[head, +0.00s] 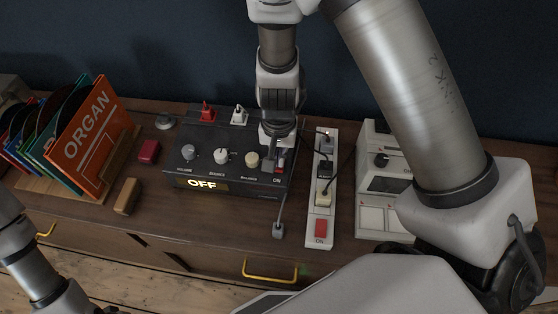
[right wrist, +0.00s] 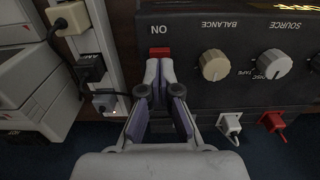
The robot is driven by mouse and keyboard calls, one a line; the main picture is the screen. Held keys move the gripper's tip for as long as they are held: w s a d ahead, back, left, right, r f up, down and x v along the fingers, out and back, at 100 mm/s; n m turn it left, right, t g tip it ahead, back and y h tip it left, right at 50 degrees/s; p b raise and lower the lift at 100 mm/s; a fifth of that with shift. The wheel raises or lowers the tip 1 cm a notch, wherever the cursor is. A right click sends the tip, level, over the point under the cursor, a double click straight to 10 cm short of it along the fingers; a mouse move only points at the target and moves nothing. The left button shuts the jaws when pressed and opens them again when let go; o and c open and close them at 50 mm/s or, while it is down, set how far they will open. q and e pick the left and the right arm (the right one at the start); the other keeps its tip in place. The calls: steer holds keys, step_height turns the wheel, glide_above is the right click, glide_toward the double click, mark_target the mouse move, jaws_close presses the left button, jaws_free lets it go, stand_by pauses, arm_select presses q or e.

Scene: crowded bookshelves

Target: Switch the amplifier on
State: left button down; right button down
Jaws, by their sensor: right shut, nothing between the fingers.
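In the head view the right gripper (head: 270,162) comes down over the amplifier's right end. Of my left arm only links show, at the lower left.
A white power strip (head: 319,238) with plugs and its own red ON switch (head: 321,229) lies just right of the amplifier. A pale device (head: 372,207) stands farther right. A record rack (head: 60,198), a red box (head: 148,151) and a brown block (head: 127,196) are left.

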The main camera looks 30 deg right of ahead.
steer(key=shift+f+b, duration=1.1)
steer(key=shift+f, duration=0.1)
steer(key=shift+r, duration=0.1)
step_height(320, 180, up, 7)
steer(key=p, duration=0.6)
steer(key=shift+p, duration=0.4)
